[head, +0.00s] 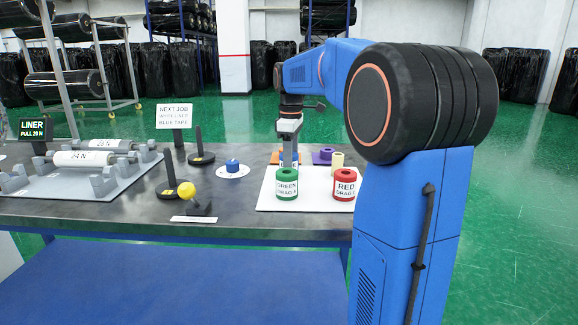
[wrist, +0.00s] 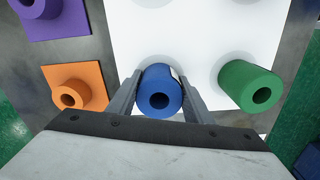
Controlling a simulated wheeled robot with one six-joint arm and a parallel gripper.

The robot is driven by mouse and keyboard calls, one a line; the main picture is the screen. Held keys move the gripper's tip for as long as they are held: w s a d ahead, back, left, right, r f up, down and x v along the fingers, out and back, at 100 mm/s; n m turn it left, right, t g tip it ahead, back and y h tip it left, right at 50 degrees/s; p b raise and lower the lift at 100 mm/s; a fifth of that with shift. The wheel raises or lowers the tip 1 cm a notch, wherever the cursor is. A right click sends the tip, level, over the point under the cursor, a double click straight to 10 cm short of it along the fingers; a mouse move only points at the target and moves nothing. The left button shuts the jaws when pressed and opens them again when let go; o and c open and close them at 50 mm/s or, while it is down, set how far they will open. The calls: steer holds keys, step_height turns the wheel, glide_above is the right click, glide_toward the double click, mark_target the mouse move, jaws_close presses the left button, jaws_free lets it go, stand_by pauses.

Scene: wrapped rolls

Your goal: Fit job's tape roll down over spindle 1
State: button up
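The job's blue tape roll (wrist: 160,98) stands upright on the white board between my gripper's fingers in the wrist view, its bore facing up. My gripper (wrist: 160,88) is open around it, with a finger on each side and narrow gaps at the tips. In the head view my gripper (head: 290,163) reaches down behind the green roll, and the blue roll is hidden there. Two black spindles stand on round bases with yellow marks, a near one (head: 171,170) and a far one (head: 198,142). Their numbers are too small to read. Both are bare.
A green roll (head: 287,185) and a red roll (head: 345,185) stand on the white board (head: 316,193). Orange (wrist: 75,90) and purple (wrist: 45,15) rolls sit beside it. A yellow knob (head: 187,190), a blue knob (head: 233,163) and the job sign (head: 174,115) lie toward the spindles.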

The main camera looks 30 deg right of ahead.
steer(key=shift+c, duration=1.2)
steer(key=shift+r, duration=0.1)
